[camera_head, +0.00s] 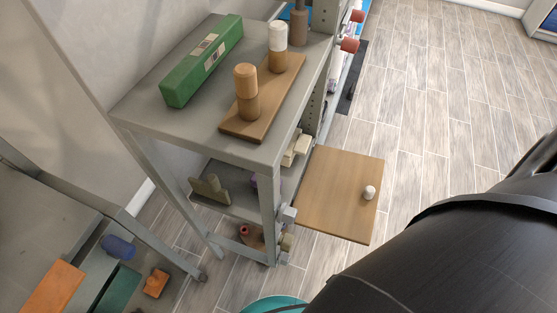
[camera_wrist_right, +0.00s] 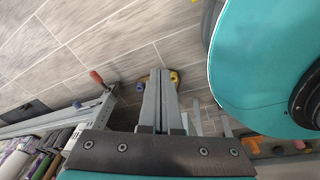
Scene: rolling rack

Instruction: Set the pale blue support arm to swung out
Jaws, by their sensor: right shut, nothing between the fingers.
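A small pale blue-grey piece (camera_head: 287,214) sits at the front post of the rack, beside the wooden panel. It may be the pale blue support arm, but it is too small to tell, and its swing position is unclear. My right gripper (camera_wrist_right: 163,76) shows in the right wrist view, its grey fingers shut with nothing between them. The fingers are over the floor, apart from the rack. In the head view my black right arm comes in at the lower right and its gripper is hidden. My left gripper is not in view.
The grey rack (camera_head: 190,116) bears a green box (camera_head: 203,62) and a brown board (camera_head: 240,127) with wooden pegs. A flat wooden panel (camera_head: 335,200) with a white knob (camera_head: 369,192) juts from its right side. A red-tipped handle (camera_wrist_right: 97,78) sticks out. Floor at the right is clear.

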